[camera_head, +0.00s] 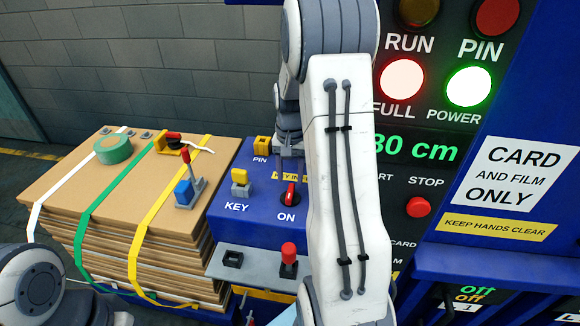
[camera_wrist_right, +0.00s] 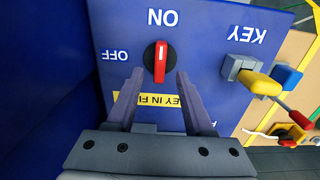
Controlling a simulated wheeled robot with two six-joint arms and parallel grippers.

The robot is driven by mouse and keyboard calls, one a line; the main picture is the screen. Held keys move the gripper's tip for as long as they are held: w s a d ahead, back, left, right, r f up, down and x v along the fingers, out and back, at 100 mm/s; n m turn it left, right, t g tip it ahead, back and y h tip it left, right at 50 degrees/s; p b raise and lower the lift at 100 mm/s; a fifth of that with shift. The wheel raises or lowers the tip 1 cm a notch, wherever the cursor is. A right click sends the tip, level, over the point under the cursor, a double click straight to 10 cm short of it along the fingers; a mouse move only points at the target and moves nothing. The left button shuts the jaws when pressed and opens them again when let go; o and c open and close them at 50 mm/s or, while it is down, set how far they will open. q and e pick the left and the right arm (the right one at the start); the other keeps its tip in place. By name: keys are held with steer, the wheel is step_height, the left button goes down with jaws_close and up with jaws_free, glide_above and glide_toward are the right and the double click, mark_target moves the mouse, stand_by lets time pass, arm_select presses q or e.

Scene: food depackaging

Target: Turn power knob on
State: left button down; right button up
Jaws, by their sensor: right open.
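The power knob (camera_head: 290,193) is a red handle on a round black base on the blue panel, beside the ON label. In the right wrist view the knob (camera_wrist_right: 160,62) lines up with ON, its white mark at that end, and OFF is off to the left. My right gripper (camera_wrist_right: 160,88) is open, its two fingers apart on either side of the knob's near end, with no clear contact. In the head view the right gripper (camera_head: 289,158) is partly hidden behind my arm. My left arm shows at the lower left, but its gripper is out of view.
A yellow key (camera_head: 240,182) sits left of the knob. The POWER lamp (camera_head: 468,87) glows green and the FULL lamp (camera_head: 402,80) is lit. A strapped cardboard stack (camera_head: 130,180) holds tape and tools. Red buttons (camera_head: 289,252) stand out from the machine.

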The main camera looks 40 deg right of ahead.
mark_target(290, 192)
step_height(290, 192, up, 5)
steer(key=shift+r+b, duration=0.15)
steer(key=shift+b, duration=0.2)
stand_by(0.3)
steer(key=s+a+n+b, duration=0.1)
steer(key=s+a+n, duration=0.25)
steer(key=a, duration=0.85)
steer(key=s+a+n+b, duration=0.15)
steer(key=a+n, duration=0.35)
steer(key=a, duration=0.7)
steer(key=s+a+f+n, duration=0.1)
steer(key=s+a+n, duration=0.3)
steer(key=s, duration=0.4)
steer(key=s+a+f+n+y, duration=0.1)
steer(key=s+a+f+n, duration=0.1)
steer(key=s+a+n, duration=0.3)
steer(key=s+a, duration=0.1)
steer(key=s, duration=0.2)
steer(key=shift+b, duration=0.4)
steer(key=shift+s+d, duration=0.1)
steer(key=shift+d, duration=0.05)
